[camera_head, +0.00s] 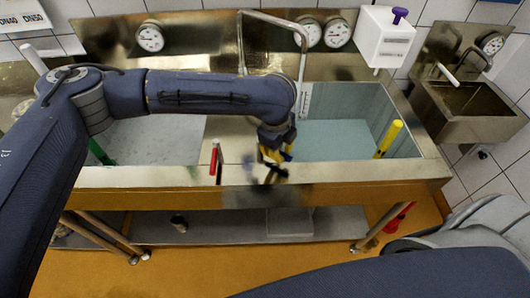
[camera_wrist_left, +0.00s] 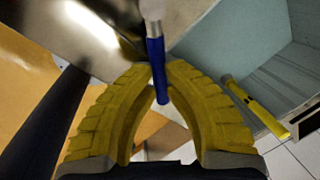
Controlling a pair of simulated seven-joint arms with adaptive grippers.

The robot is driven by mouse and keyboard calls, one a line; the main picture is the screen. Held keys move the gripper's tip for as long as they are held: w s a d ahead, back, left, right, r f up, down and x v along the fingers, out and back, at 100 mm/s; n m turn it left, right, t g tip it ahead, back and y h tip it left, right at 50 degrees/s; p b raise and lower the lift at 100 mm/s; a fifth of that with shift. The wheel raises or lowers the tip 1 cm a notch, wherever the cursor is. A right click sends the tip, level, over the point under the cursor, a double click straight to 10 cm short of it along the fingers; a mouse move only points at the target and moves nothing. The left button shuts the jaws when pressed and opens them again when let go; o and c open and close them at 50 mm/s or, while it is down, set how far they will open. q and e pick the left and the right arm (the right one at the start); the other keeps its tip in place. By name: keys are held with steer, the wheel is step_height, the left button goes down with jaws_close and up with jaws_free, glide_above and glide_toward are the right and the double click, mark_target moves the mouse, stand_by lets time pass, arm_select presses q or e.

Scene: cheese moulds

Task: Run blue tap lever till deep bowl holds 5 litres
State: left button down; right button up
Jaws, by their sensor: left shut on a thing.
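The blue tap lever (camera_wrist_left: 156,70) shows in the left wrist view with its blue grip between my yellow fingers. My left gripper (camera_head: 271,168) is shut on this lever at the front rim of the steel sink; its fingers (camera_wrist_left: 158,76) also show in the left wrist view. In the head view the gripper largely hides the lever. The deep bowl (camera_head: 345,103) is the right basin, pale blue-grey inside, with a marked scale (camera_head: 306,98) at its back left. A bent spout pipe (camera_head: 272,17) rises behind my left arm. I cannot read the water level. My right gripper is not in view.
A red lever (camera_head: 213,160) stands on the rim left of my gripper. A yellow standpipe (camera_head: 388,138) leans in the deep bowl's right side. The left basin (camera_head: 160,140) is shallower-looking, with a green piece (camera_head: 100,152). A small sink (camera_head: 465,100) hangs at the right.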

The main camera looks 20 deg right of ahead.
arm_select(q)
steer(key=shift+d+f, duration=0.1)
steer(key=shift+f, duration=0.05)
stand_by(0.4)
steer(key=c, duration=1.4)
jaws_free()
steer(key=shift+w, duration=0.1)
steer(key=shift+o, duration=0.2)
step_height(320, 180, up, 12)
steer(key=s+a, duration=0.1)
steer(key=shift+s+a, duration=0.2)
steer(key=shift+a, duration=0.2)
